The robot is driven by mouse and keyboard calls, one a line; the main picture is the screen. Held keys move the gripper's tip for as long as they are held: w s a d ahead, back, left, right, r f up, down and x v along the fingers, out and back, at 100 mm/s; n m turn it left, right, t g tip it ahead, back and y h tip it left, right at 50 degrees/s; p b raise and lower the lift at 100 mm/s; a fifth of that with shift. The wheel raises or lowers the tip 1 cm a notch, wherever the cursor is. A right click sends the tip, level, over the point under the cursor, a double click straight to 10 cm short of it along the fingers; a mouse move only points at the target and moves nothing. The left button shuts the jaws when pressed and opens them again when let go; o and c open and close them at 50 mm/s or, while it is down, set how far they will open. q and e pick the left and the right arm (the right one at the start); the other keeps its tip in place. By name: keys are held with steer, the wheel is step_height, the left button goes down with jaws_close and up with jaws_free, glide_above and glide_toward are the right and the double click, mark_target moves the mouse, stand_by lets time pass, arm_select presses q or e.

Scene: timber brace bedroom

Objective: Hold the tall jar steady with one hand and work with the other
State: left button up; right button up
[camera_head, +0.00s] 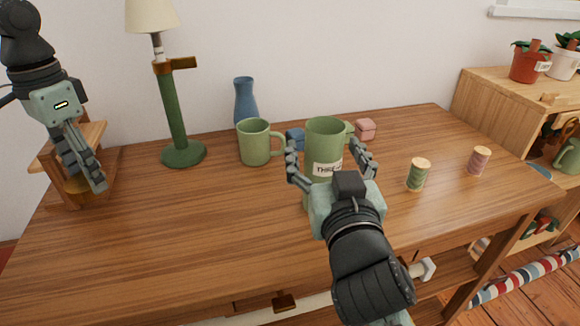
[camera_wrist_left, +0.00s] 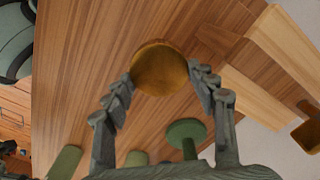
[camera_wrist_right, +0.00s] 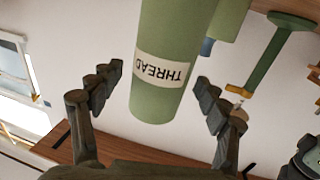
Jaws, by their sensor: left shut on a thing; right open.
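The tall jar (camera_head: 323,140) is green with a label reading THREAD and stands upright on the table, its top open. In the right wrist view the jar (camera_wrist_right: 172,45) is between the fingers. My right gripper (camera_head: 331,165) is open, with a finger on each side of the jar; a small gap shows on each side in the wrist view. My left gripper (camera_head: 85,170) is at the table's left end, shut on a round brown piece (camera_wrist_left: 160,68). That piece is partly hidden by the fingers in the head view (camera_head: 76,184).
A green lamp (camera_head: 173,110) and green mug (camera_head: 254,145) stand left of the jar, a blue vase (camera_head: 245,98) behind. A wooden stand (camera_head: 62,158) is beside my left gripper. The front-left tabletop is clear.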

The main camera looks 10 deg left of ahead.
steer(key=shift+w+a, duration=0.1)
steer(key=shift+w, duration=0.5)
steer(key=shift+c, duration=0.4)
jaws_close()
